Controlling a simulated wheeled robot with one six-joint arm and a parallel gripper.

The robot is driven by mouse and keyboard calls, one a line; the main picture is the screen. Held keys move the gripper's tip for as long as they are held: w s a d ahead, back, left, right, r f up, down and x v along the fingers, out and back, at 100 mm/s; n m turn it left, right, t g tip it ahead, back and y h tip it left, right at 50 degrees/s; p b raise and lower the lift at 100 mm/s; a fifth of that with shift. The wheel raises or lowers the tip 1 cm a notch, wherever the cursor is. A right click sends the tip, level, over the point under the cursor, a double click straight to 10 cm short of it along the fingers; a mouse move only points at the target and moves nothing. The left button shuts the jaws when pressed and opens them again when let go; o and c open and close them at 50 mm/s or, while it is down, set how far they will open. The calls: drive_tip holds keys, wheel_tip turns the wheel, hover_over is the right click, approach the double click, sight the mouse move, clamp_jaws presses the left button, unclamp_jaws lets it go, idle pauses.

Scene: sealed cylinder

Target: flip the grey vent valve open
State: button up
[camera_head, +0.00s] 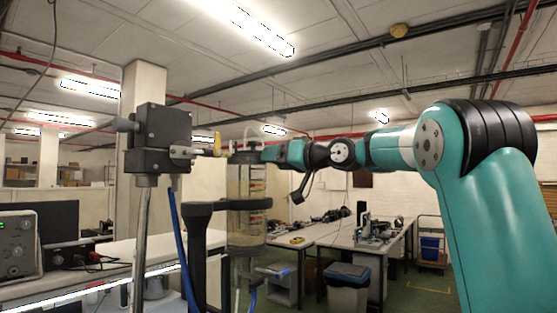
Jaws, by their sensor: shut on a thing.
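A clear upright cylinder (246,190) with dark end caps stands left of the middle, held by a dark bracket (200,211). My arm reaches in from the right, and my gripper (265,153) is at the cylinder's top cap, level with it. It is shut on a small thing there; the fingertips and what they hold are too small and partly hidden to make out. I cannot clearly pick out the grey vent valve or tell its position. A yellow part (217,143) stands just left of the cap, beside a grey fitting (181,152).
A dark grey box (158,140) on a metal post stands left of the cylinder, with a blue hose (181,235) below. A bench with an instrument (18,246) is at the left. Tables (330,238) and a grey bin (347,290) stand behind.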

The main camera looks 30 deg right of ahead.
drive_tip(key=shift+r+n+b, duration=0.25)
drive_tip(key=shift+n+b, duration=1.25)
drive_tip(key=shift+b, duration=0.1)
drive_tip(key=o, duration=0.9)
drive_tip(key=shift+s, duration=0.1)
